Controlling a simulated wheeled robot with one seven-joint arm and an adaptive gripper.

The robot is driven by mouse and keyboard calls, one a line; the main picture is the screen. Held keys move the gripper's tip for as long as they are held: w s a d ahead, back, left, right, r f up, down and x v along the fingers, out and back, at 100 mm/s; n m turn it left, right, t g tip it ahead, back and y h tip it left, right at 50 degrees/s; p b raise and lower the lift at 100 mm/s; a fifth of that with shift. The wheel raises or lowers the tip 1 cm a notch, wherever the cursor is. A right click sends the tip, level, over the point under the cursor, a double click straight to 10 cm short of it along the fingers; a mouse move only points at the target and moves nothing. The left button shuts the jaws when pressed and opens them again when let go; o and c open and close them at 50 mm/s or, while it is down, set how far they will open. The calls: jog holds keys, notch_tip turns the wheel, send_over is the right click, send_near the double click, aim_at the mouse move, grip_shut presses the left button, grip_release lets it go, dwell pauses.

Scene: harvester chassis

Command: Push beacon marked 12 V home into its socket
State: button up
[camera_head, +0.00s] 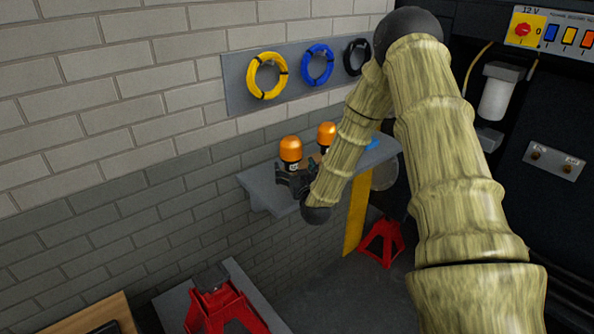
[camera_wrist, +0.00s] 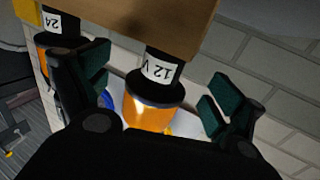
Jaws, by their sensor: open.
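The beacon marked 12 V (camera_wrist: 155,95) has an orange dome, a black base and a white label. In the wrist view it appears upside down, between my open fingers and apart from both. In the head view, an orange-domed beacon (camera_head: 290,150) stands upright just behind my gripper (camera_head: 296,181); its label is too small to read. My gripper's green-padded fingers also show in the wrist view (camera_wrist: 158,88). A second beacon, labelled 24 (camera_wrist: 57,24), is partly hidden by the left finger; a second orange dome (camera_head: 326,134) shows in the head view. I cannot make out a socket.
A grey wall shelf (camera_head: 258,192) lies under the beacons. Yellow (camera_head: 267,76), blue (camera_head: 317,65) and black (camera_head: 356,57) cable coils hang above it. A panel marked 12 V (camera_head: 545,28) is at upper right. Red jack stands (camera_head: 226,304) are below. My arm hides the shelf's middle.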

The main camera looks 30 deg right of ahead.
aim_at(293, 164)
jog(key=shift+p+x, duration=0.55)
jog(key=shift+x, duration=1.25)
jog(key=c, duration=1.5)
jog(key=shift+o, duration=0.2)
jog(key=shift+r, duration=0.15)
jog(key=shift+r, duration=0.1)
jog(key=shift+r+p, duration=1.25)
jog(key=shift+r, duration=1.55)
